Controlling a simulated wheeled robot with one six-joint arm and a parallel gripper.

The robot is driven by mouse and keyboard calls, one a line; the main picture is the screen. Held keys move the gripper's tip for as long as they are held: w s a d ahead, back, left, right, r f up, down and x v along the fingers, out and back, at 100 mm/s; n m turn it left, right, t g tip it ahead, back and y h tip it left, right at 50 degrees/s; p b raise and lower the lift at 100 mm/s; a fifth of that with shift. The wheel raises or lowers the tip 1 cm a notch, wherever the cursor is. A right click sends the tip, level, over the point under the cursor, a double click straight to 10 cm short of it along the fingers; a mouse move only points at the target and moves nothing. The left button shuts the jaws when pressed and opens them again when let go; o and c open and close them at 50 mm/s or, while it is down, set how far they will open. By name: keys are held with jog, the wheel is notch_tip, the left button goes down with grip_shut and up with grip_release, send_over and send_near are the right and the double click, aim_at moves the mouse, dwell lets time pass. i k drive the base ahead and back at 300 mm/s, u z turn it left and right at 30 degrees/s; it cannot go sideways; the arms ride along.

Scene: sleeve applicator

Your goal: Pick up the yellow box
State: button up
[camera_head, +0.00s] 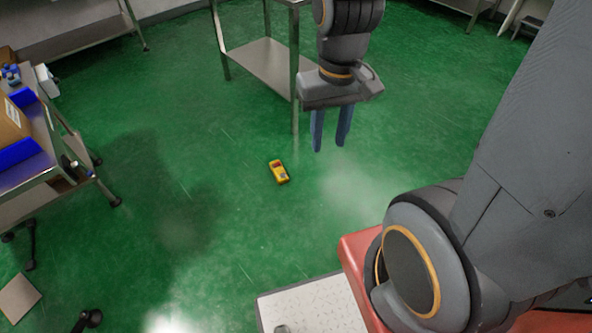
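The yellow box (279,172) is small, with a red patch and a grey patch on its top. It lies on the green floor near the middle of the camera_head view. My gripper (328,148) points down, to the right of the box and higher in the picture. Its two blue fingers stand apart with nothing between them. The gripper appears to be above the floor and does not touch the box.
A metal table (262,62) with a lower shelf stands just behind the box. A cart (62,183) with a cardboard box (12,127) and blue items is at left. A brown flat piece (18,298) lies at lower left. The floor around the box is clear.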

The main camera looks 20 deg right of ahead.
aim_at(276, 171)
jog(key=k, duration=0.5)
jog(key=u, duration=0.85)
jog(key=i, duration=0.8)
jog(key=z, duration=0.45)
jog(key=i, duration=0.65)
jog(key=z, duration=0.8)
